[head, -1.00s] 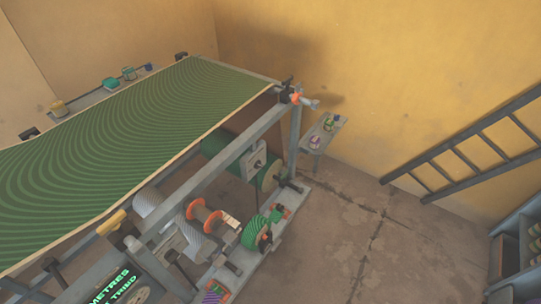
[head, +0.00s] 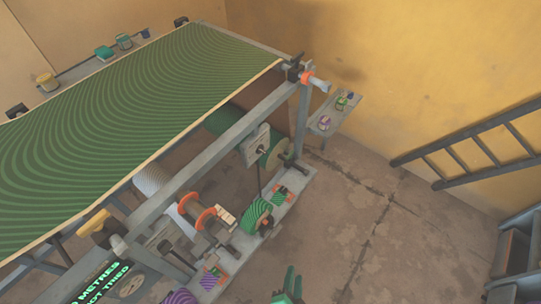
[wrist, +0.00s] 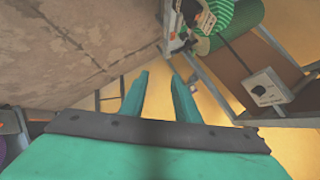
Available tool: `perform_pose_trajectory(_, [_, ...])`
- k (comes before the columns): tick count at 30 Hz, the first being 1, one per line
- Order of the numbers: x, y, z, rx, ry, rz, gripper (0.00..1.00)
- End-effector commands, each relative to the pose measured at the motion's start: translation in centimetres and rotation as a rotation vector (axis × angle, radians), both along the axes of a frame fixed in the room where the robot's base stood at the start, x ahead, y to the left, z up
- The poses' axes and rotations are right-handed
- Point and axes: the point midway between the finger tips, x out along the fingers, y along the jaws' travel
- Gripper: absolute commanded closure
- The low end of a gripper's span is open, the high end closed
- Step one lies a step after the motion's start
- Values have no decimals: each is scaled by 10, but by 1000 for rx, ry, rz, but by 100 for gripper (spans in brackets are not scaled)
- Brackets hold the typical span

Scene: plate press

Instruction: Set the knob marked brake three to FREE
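A pale grey box with a dark knob (head: 261,149) is fixed to the press frame below the green striped cloth in the head view. The box and its knob (wrist: 261,90) also show at the right of the wrist view. Its lettering is too small to read, so I cannot tell whether this is brake three or where the knob points. My gripper (head: 290,272) is at the bottom of the head view, in front of the press and well apart from the box. In the wrist view my gripper's teal fingers (wrist: 159,77) are spread with nothing between them.
Green striped cloth (head: 130,85) covers the press top. Rollers, an orange-flanged spool (head: 205,219) and a green striped roll (head: 257,215) sit on the lower frame. A small shelf (head: 325,125) holds jars. A ladder (head: 470,150) leans right. The floor (head: 375,215) between is clear.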

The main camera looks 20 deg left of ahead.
Motion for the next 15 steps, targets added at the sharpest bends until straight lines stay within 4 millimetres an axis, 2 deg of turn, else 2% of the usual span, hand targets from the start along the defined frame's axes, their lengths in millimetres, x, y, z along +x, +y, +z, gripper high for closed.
perform_pose_trajectory(1, [19, 2, -14, 78, 25, -20, 71])
perform_pose_trajectory(3, [39, 8, -31, 195, 72, -46, 71])
perform_pose_trajectory(7, [79, 21, -53, 414, 156, -80, 71])
perform_pose_trajectory(11, [122, 38, -59, 635, 239, -92, 71])
perform_pose_trajectory(15, [171, 57, -47, 867, 326, -80, 71])
